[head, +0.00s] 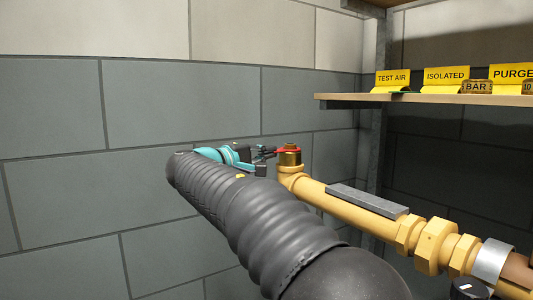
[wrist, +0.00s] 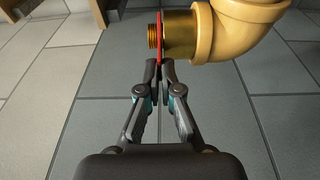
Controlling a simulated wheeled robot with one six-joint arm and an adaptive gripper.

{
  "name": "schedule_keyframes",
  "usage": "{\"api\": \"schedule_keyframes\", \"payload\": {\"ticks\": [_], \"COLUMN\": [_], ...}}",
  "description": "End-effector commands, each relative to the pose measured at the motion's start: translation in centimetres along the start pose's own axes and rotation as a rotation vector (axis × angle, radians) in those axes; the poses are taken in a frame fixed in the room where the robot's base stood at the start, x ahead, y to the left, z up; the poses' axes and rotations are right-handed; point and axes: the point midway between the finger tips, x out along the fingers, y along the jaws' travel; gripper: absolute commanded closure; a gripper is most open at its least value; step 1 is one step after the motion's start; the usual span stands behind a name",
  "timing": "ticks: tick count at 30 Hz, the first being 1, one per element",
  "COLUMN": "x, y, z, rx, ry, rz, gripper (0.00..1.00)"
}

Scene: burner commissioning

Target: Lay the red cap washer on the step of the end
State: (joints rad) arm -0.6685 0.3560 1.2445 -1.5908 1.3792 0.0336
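The red cap washer (wrist: 159,37) shows edge-on in the wrist view as a thin red line. It is around the brass threaded end (wrist: 152,40), where the thread meets the wider collar, at or very near the step. My gripper (wrist: 159,66) has its fingertips nearly together with the washer's near edge between them. In the head view the washer (head: 289,151) is a red ring around the upright brass end (head: 289,158), with my gripper (head: 272,152) reaching it from the left. Whether the washer touches the step all round is hidden.
A yellow elbow (wrist: 238,30) and pipe (head: 335,203) carry the end. A grey bar (head: 367,201) lies along the pipe. A shelf (head: 430,100) with yellow signs stands at the right. A grey block wall (head: 180,100) is behind; the space left of the end is clear.

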Motion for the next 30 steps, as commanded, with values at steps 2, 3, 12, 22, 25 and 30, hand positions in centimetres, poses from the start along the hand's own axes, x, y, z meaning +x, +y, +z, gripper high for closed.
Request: {"api": "schedule_keyframes", "payload": {"ticks": [2, 3, 12, 22, 25, 30], "x": [0.0, 0.0, 0.0, -0.8, -2.1, -5.5], "y": [0.0, 0.0, 0.0, 0.0, 0.0, 0.0], "z": [0.0, 0.0, 0.0, 0.0, -0.1, -0.1], "rx": [0.000, 0.000, 0.000, 0.000, 0.000, 0.000], "ry": [0.000, 0.000, 0.000, 0.001, 0.003, 0.004], "rz": [0.000, 0.000, 0.000, 0.000, 0.000, 0.000], "gripper": [1.00, 1.00, 0.65, 0.65, 0.65, 0.65]}}
